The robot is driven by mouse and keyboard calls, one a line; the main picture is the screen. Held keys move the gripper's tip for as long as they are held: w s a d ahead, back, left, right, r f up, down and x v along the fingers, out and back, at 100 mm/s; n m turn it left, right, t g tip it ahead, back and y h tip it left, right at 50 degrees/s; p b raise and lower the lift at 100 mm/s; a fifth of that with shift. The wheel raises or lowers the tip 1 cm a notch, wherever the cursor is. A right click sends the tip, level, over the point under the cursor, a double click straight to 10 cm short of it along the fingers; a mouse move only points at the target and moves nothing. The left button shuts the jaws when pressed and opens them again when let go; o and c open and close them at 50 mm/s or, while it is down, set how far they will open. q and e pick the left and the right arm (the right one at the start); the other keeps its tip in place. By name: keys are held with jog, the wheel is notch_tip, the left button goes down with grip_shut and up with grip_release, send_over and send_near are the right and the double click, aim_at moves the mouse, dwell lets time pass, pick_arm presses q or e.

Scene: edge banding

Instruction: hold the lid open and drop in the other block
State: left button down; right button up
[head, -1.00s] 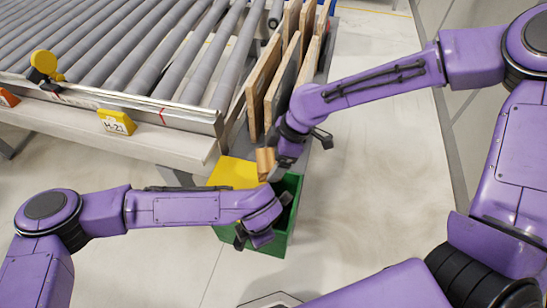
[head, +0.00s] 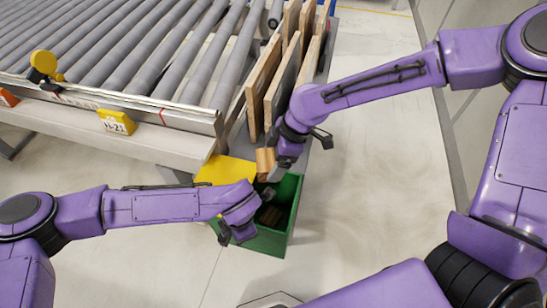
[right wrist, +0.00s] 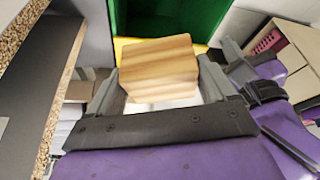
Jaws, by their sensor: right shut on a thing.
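The green bin (head: 291,207) stands at the end of the roller table, its opening showing dark inside. Its yellow lid (head: 222,172) is at the back left of the opening, partly behind my left arm. My left gripper (head: 232,236) is at the bin's left front side; its fingers are too small and dark to judge. My right gripper (head: 277,162) is shut on a wooden block (head: 264,160) above the bin's back edge. The block (right wrist: 158,68) sits between both fingers in the right wrist view, with the green bin (right wrist: 170,14) beyond it. A small brownish thing (head: 270,216) lies inside the bin.
Several upright boards (head: 264,84) stand in a rack close behind my right gripper. The roller table (head: 150,60) with a yellow tag (head: 117,122) fills the upper left. Open floor (head: 375,190) lies to the right of the bin.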

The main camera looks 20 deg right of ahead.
dwell(0.3)
jog(key=shift+f, duration=1.7)
jog(key=o, duration=0.9)
jog(key=shift+o, duration=0.2)
notch_tip(320, 180, up, 12)
